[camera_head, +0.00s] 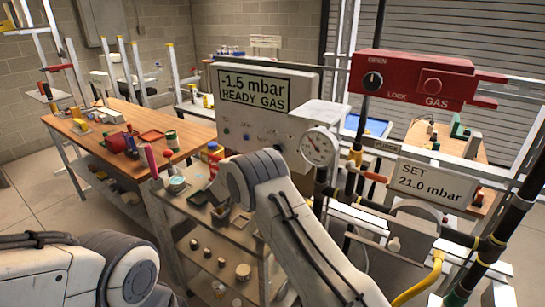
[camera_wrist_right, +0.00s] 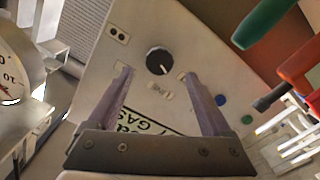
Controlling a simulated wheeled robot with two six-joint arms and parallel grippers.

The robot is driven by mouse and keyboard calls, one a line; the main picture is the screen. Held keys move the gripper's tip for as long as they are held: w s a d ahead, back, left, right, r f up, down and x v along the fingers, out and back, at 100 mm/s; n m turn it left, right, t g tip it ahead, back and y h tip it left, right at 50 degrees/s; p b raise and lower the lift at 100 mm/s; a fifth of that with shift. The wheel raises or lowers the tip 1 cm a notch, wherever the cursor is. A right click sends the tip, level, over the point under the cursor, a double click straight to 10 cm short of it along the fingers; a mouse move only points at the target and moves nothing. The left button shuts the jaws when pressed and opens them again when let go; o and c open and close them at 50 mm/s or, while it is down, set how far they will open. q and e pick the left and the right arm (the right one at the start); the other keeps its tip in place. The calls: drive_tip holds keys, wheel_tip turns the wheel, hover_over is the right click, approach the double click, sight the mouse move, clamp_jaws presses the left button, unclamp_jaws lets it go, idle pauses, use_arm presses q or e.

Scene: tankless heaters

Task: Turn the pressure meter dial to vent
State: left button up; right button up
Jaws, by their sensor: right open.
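The pressure meter (camera_head: 300,82) is a pale box whose screen (camera_head: 252,90) reads "-1.5 mbar READY GAS". In the right wrist view its panel appears upside down, with the black round dial (camera_wrist_right: 159,60) and a white pointer mark on it. The small label beside the dial is too blurred to read. My right gripper (camera_wrist_right: 158,75) is open, its two fingers on either side of the dial in the picture, with no visible contact. In the head view my right arm covers part of the panel, and its fingers are hidden. My left arm shows at the lower left, its gripper out of view.
A round gauge (camera_head: 318,146) stands close to the right of the meter. A red gas box (camera_head: 413,79), a "SET 21.0 mbar" sign (camera_head: 436,183) and pipes are further right. Coloured-handled tools (camera_wrist_right: 290,65) show at the right of the wrist view. A wooden bench (camera_head: 95,125) is at left.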

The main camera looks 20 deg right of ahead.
drive_tip(key=b+v, duration=0.1)
drive_tip(key=v, duration=0.4)
drive_tip(key=shift+s+a, duration=0.1)
